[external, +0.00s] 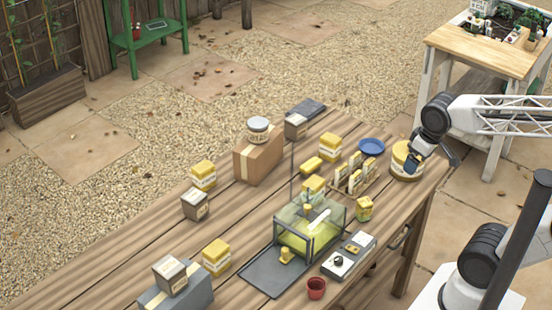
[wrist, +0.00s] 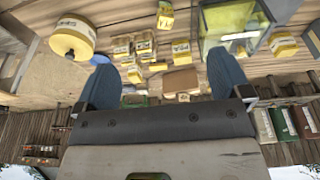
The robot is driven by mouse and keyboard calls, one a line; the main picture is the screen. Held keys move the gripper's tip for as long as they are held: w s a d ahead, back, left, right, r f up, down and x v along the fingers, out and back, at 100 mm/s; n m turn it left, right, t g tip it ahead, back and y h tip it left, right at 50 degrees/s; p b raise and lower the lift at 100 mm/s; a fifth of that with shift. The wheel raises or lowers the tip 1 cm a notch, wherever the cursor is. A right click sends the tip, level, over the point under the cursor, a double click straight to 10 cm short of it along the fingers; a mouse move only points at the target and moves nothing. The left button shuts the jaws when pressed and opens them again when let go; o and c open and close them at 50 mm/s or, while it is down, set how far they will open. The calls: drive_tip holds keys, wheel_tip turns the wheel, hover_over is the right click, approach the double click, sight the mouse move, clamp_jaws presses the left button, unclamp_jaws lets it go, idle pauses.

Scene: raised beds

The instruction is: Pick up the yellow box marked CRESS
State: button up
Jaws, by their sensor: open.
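Several yellow boxes with pale labels stand on the wooden bench; I cannot read CRESS on any of them. In the external view they include a box at the left (external: 203,175), one at the front (external: 216,256), one at the back (external: 330,147), one by the glass case (external: 364,208) and a group in a rack (external: 355,176). In the wrist view one box (wrist: 181,48) seems to read PEA, beside the racked boxes (wrist: 143,43). My gripper (external: 425,163) is open and empty near the round yellow tin, at the bench's right end; its fingers also show in the wrist view (wrist: 163,62).
The round yellow tin (external: 404,160) and blue plate (external: 371,146) are close to my gripper. A glass case (external: 330,232) stands mid-bench on a dark tray (external: 255,280). A cardboard box (external: 258,158) bears a jar (external: 258,124). A red pot (external: 316,288) stands near the front edge.

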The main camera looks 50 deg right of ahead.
drive_tip(key=shift+o, duration=0.4)
drive_tip(key=shift+w, duration=0.1)
drive_tip(key=t+y, duration=0.1)
drive_tip(key=t, duration=0.8)
hover_over(207, 171)
drive_tip(key=s+d, duration=0.4)
drive_tip(key=s, duration=1)
wheel_tip(207, 171, down, 12)
drive_tip(key=w+a+f, duration=0.1)
drive_tip(key=w+f, duration=0.2)
drive_tip(key=w+a+f+t+h, duration=0.1)
drive_tip(key=w+a+f, duration=0.1)
drive_tip(key=w+f, duration=0.1)
drive_tip(key=w+a+f+h, duration=0.1)
drive_tip(key=w+f, duration=0.2)
drive_tip(key=f, duration=0.2)
drive_tip(key=shift+w+a+f+m+t, duration=0.1)
drive_tip(key=shift+w+a+m+t, duration=0.05)
drive_tip(key=shift+a+m+t, duration=0.2)
